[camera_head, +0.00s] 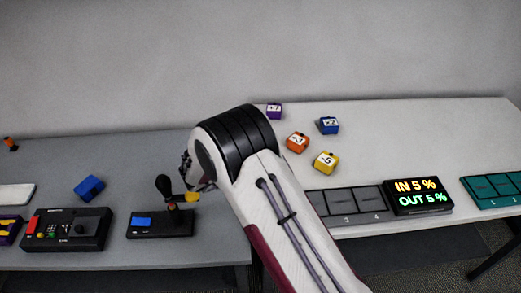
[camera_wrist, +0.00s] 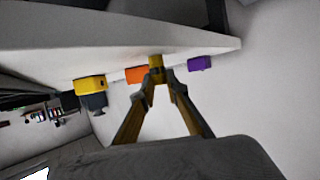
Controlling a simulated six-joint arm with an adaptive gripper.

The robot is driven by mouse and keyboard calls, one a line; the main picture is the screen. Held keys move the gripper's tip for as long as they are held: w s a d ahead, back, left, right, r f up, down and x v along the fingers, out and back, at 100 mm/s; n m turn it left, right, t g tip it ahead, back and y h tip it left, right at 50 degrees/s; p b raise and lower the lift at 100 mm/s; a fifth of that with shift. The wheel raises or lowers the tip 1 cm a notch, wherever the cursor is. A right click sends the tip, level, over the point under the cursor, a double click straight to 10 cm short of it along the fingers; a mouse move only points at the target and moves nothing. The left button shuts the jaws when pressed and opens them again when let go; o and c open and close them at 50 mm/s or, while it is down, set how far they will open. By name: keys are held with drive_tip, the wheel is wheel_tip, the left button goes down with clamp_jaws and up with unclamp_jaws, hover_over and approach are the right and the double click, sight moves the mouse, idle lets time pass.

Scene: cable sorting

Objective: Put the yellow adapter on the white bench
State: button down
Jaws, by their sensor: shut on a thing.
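A yellow adapter (camera_head: 326,161) marked "-5" sits on the white bench (camera_head: 440,140), in front of the other adapters there. It also shows in the wrist view (camera_wrist: 90,86), at the left, with a dark knob. My gripper is largely hidden behind my arm in the head view. In the wrist view my gripper (camera_wrist: 156,80) is shut on a small yellow piece (camera_wrist: 155,62). I cannot tell what this piece is. A yellow part (camera_head: 192,197) shows beside a black-knobbed lever in the head view, left of the white bench.
Orange (camera_head: 298,143), purple (camera_head: 274,111) and blue (camera_head: 329,126) adapters stand near the yellow one. The lever box (camera_head: 150,223), a black panel (camera_head: 65,230) and a blue block (camera_head: 90,187) are on the grey bench. A lit display (camera_head: 418,197) stands at the white bench's front edge.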

drive_tip(key=shift+f, duration=0.15)
drive_tip(key=c, duration=2)
unclamp_jaws()
drive_tip(key=shift+s+a+r, duration=0.35)
drive_tip(key=shift+a+r, duration=0.05)
drive_tip(key=shift+s+a+r, duration=0.4)
drive_tip(key=shift+s+r, duration=0.05)
drive_tip(key=shift+r, duration=0.95)
drive_tip(key=shift+s+a+r, duration=0.4)
drive_tip(key=shift+r, duration=1.05)
drive_tip(key=shift+s+a+r, duration=0.4)
drive_tip(key=shift+s+r, duration=0.05)
drive_tip(key=shift+r, duration=0.95)
drive_tip(key=shift+w, duration=0.1)
